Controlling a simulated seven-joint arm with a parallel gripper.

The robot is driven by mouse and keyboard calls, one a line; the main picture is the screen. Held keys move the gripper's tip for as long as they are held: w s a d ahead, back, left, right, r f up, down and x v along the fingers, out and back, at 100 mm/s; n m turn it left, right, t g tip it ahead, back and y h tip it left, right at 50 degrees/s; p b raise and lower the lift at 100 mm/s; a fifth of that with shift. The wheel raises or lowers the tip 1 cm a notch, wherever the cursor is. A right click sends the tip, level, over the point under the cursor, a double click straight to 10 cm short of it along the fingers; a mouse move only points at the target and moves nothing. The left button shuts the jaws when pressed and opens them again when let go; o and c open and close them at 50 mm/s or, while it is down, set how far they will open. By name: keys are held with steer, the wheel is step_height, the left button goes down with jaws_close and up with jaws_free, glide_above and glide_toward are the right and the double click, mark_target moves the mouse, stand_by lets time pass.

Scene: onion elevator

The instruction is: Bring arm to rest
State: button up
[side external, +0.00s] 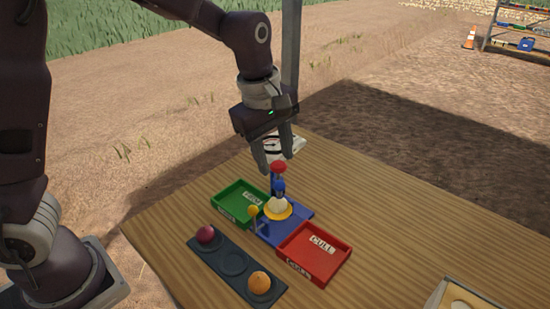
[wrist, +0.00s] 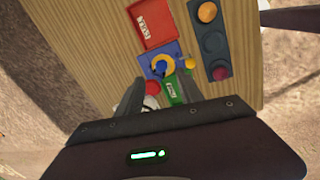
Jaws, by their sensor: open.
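My gripper (side external: 279,158) is open and empty, held above the far side of the blue onion elevator (side external: 296,226). A red knob (side external: 278,167) is just below its fingertips; I cannot tell whether they touch. A white onion (side external: 278,205) rests on the elevator's yellow ring (side external: 289,213). In the wrist view the fingers (wrist: 152,92) reach toward the red knob (wrist: 152,88), and the elevator (wrist: 150,68) lies beyond them. A yellow-topped lever (side external: 254,211) stands at the elevator's left side.
A green tray (side external: 225,201) is left of the elevator and a red CULL tray (side external: 333,277) is right. A dark rack (side external: 218,267) in front holds a red onion (side external: 206,234) and an orange-yellow onion (side external: 259,282). Another tray edge (side external: 438,293) shows at the front right.

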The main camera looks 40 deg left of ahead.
steer(key=s+a+r+m+t+h, duration=0.1)
steer(key=s+a+r+m, duration=0.1)
steer(key=s+r+m, duration=0.4)
steer(key=s+a+r+m+t, duration=0.1)
steer(key=s+a+r+m, duration=0.15)
steer(key=s, duration=0.55)
steer(key=s+a+f+m+t+y, duration=0.1)
steer(key=s+a+m, duration=0.1)
steer(key=s+m, duration=0.5)
steer(key=s, duration=0.3)
steer(key=shift+s, duration=0.3)
